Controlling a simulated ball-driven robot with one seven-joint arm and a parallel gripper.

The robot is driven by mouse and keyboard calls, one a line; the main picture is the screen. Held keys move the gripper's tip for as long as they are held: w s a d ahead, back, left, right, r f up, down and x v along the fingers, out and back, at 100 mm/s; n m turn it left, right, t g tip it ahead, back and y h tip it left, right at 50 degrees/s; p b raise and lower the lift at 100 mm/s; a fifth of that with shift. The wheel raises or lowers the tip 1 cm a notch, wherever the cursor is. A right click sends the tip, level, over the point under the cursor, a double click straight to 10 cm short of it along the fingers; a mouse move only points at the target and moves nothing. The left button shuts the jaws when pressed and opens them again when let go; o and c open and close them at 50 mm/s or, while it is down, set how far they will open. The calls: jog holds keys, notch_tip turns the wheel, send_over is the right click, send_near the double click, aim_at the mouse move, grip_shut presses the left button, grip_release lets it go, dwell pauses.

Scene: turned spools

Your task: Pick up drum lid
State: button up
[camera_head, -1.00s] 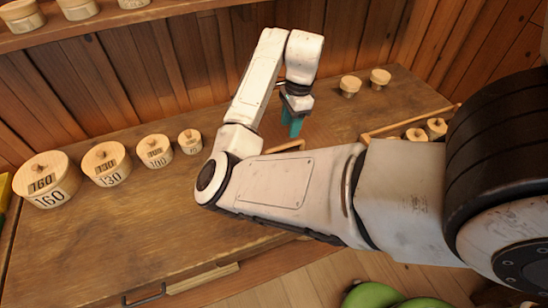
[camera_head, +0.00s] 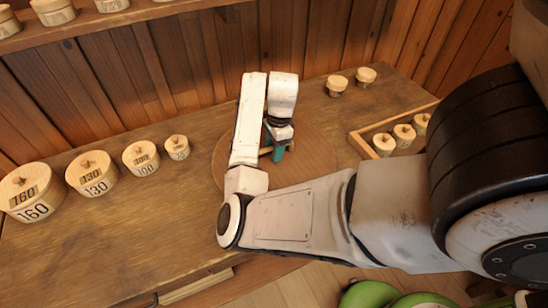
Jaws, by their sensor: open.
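Several pale wooden drums stand in a row at the left of the bench, each with a knobbed lid. The largest, marked 160, has its lid (camera_head: 28,181) on; the 130 drum's lid (camera_head: 92,166), the 100 drum's lid (camera_head: 141,151) and the smallest lid (camera_head: 177,141) are also seated. I cannot tell which lid the task names. My gripper (camera_head: 277,153), with teal fingers, points down, open, over a flat round brown disc (camera_head: 222,152). My arm hides much of the disc and bar; contact is unclear.
A wooden tray (camera_head: 358,143) with several small lidded pots stands at right, close to my arm. Two small pots (camera_head: 336,84) (camera_head: 366,75) stand behind it. A shelf (camera_head: 110,19) with pots hangs at upper left. The left front bench is clear.

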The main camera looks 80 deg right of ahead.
jog(key=shift+f, duration=0.25)
dwell(0.5)
grip_shut()
dwell(0.4)
jog(key=shift+r, duration=0.1)
dwell(0.9)
